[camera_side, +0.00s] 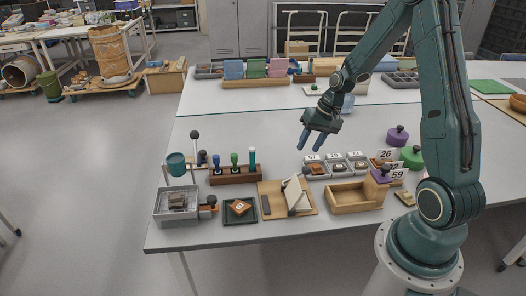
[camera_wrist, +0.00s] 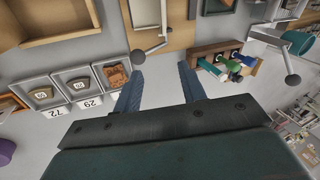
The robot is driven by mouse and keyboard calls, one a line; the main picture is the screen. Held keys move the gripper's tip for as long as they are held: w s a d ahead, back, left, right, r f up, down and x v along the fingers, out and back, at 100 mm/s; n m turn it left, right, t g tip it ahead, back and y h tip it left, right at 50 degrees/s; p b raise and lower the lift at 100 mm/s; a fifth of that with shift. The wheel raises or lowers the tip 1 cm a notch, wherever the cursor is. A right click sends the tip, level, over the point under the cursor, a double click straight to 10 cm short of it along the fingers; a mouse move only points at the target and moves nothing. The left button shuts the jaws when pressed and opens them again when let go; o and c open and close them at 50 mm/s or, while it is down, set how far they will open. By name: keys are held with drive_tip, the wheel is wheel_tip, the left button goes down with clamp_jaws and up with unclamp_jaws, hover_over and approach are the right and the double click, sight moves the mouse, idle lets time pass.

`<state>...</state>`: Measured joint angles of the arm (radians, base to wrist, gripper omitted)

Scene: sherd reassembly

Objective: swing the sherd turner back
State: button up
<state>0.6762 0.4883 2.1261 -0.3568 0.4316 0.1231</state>
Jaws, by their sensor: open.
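The sherd turner appears to be the wooden board (camera_side: 272,205) with a pale hinged plate (camera_side: 294,192) standing tilted up on it, at the front middle of the table. In the wrist view the board (camera_wrist: 172,12) is at the top, and a grey rod with a ball knob (camera_wrist: 138,56) sticks out from it. My gripper (camera_side: 311,146) is open and empty, in the air above and behind the turner. In the wrist view its two fingers (camera_wrist: 160,78) are apart, with the ball knob beyond the left fingertip. Whether the plate holds a sherd is unclear.
Grey trays (camera_side: 338,167) with sherds and number cards stand right of the turner, with an open wooden box (camera_side: 352,198) in front. A wooden rack (camera_side: 233,174) of coloured-handled tools and a dark tray (camera_side: 239,209) are left.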

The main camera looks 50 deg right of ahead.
drive_tip(key=d+f+m, duration=0.1)
drive_tip(key=d+f, duration=0.2)
drive_tip(key=f, duration=0.3)
drive_tip(key=shift+s+d+f+m+y, duration=0.25)
drive_tip(key=shift+s+f+m+y, duration=0.1)
drive_tip(key=shift+m+y, duration=0.05)
drive_tip(key=shift+w+a+f, duration=0.1)
drive_tip(key=shift+f, duration=0.15)
